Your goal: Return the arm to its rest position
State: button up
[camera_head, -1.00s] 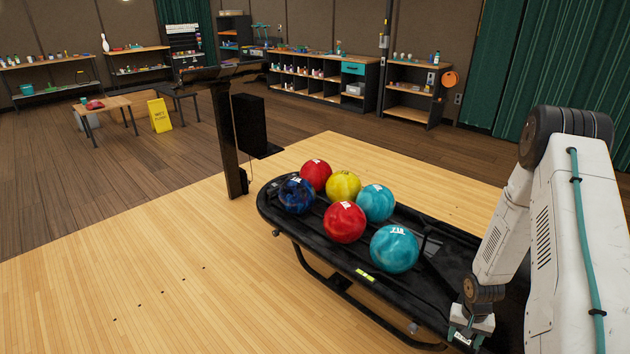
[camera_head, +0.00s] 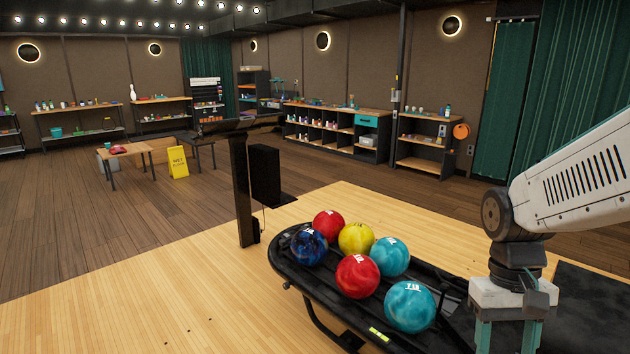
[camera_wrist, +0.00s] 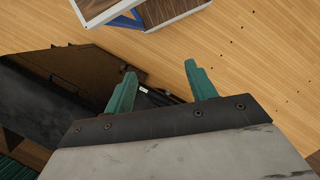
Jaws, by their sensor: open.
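My gripper (camera_head: 510,338) hangs at the lower right of the head view, pointing down, with its fingertips cut off by the bottom edge. In the wrist view its two teal fingers (camera_wrist: 160,69) are spread apart with nothing between them. My white arm (camera_head: 578,180) comes in from the right edge, with the wrist below it. The black ball return (camera_head: 287,270) stands to the left of the gripper in the head view. It holds several balls: red, dark blue, yellow and teal. The nearest teal ball (camera_head: 409,307) is apart from the gripper.
A black post with a screen (camera_head: 243,190) rises at the ball return's far end. Pale lane boards (camera_head: 130,300) are open to the left. A yellow wet-floor sign (camera_head: 178,162), low tables and shelves (camera_head: 335,128) stand far back.

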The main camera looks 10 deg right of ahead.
jog(key=s+a+r+n+t, duration=0.2)
jog(key=s+a+r+t, duration=0.2)
jog(key=s+a+r, duration=0.2)
notch_tip(320, 180, up, 3)
jog(key=shift+s+f, duration=0.2)
